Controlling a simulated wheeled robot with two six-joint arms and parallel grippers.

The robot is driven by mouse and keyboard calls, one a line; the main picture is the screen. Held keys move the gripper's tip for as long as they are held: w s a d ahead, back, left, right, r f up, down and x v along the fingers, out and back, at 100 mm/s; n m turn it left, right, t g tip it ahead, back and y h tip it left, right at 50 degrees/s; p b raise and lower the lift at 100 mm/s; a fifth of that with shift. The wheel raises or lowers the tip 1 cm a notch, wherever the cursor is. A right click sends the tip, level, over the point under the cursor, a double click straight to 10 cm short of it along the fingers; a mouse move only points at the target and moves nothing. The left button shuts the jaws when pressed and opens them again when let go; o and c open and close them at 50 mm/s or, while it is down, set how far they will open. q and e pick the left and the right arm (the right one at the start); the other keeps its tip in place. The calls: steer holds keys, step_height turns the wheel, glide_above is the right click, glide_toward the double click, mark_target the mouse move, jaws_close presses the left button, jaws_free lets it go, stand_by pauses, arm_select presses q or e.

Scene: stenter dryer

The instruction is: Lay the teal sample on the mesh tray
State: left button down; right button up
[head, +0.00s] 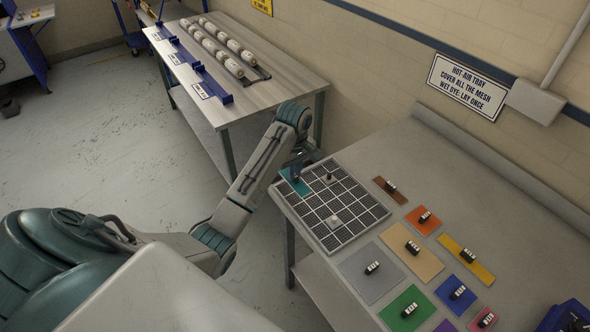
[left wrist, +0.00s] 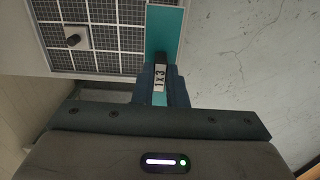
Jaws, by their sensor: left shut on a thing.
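The teal sample (head: 290,185) is a small flat strip at the far left corner of the mesh tray (head: 343,238). My left gripper (head: 299,166) is shut on its dark handle, marked 1x3. In the left wrist view the teal sample (left wrist: 164,35) runs along the tray's right side and its near end passes the tray's frame (left wrist: 100,76). I cannot tell whether it touches the tray. A pale square with a dark knob (left wrist: 75,39) sits on the grid. My right gripper is not in view.
Several coloured samples with dark handles lie right of the tray, such as the tan one (head: 411,260), grey one (head: 360,284) and orange one (head: 423,229). A wall sign (head: 467,87) hangs behind. Another table (head: 255,98) with white rolls stands at the back left.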

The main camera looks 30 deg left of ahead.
mark_target(294, 184)
arm_select(q)
steer(key=shift+f, duration=0.85)
step_height(294, 184, down, 4)
steer(key=shift+f, duration=0.85)
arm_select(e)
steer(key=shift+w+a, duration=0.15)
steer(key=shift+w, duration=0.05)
arm_select(q)
steer(key=shift+f, duration=0.4)
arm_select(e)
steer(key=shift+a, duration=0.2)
arm_select(q)
steer(key=shift+f, duration=0.3)
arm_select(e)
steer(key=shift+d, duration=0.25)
